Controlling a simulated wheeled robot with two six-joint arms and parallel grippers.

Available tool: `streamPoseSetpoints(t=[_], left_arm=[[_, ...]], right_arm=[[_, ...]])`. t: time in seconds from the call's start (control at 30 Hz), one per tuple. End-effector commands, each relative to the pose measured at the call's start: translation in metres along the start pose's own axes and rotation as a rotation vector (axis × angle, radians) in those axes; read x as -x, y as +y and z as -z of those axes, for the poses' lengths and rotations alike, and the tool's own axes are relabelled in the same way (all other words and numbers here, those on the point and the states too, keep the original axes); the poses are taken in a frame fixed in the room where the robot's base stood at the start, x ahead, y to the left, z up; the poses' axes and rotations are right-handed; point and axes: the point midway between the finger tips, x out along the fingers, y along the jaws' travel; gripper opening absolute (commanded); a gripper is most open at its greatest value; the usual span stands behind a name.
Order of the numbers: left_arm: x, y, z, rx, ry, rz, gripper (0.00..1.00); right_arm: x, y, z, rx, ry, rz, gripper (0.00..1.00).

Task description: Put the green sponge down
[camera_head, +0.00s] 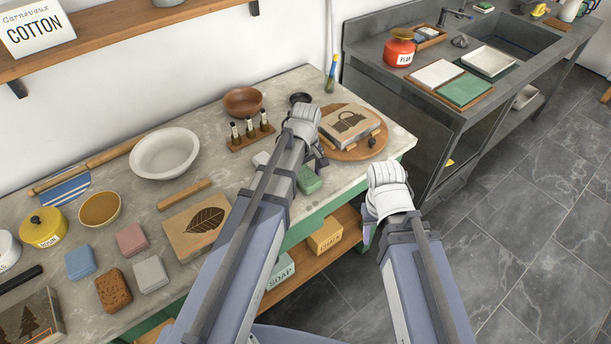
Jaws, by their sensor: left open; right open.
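The green sponge (309,180) is at the worktable's front edge, just right of my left forearm, which hides part of it. It appears to rest on the tabletop, though its underside cannot be made out. My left gripper (318,160) is open close behind and above the sponge, its fingers mostly hidden by my own wrist. Whether they touch the sponge cannot be told. My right gripper (368,232) is open and empty, in front of the table edge over the floor, apart from the sponge.
A round wooden board (372,148) with a bag-picture block (350,124) stands right of the sponge. A bottle rack (250,138) and dark small bowl (300,98) are behind. Blue (81,261), pink (131,240) and grey (150,274) sponges lie left. The lower shelf (300,268) holds boxes.

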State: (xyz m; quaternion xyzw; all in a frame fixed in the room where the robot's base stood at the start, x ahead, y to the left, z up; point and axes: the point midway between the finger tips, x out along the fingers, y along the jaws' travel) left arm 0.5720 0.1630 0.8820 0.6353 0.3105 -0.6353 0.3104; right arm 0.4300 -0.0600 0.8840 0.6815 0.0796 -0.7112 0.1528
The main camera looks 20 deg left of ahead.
Motion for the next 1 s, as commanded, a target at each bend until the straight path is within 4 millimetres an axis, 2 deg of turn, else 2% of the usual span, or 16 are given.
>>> streamPoseSetpoints(t=[0.17,0.37,0.57,1.0], left_arm=[[0.001,0.0,0.0,0.0,0.0,0.0,1.0],[0.013,0.0,0.0,0.0,0.0,0.0,1.0],[0.036,0.0,0.0,0.0,0.0,0.0,1.0],[0.105,0.0,0.0,0.0,0.0,0.0,1.0]], right_arm=[[0.001,0.0,0.0,0.0,0.0,0.0,0.5],[0.012,0.001,-0.001,0.0,0.0,0.0,0.5],[0.036,0.003,-0.002,0.0,0.0,0.0,0.5],[0.104,0.01,-0.006,0.0,0.0,0.0,0.5]])
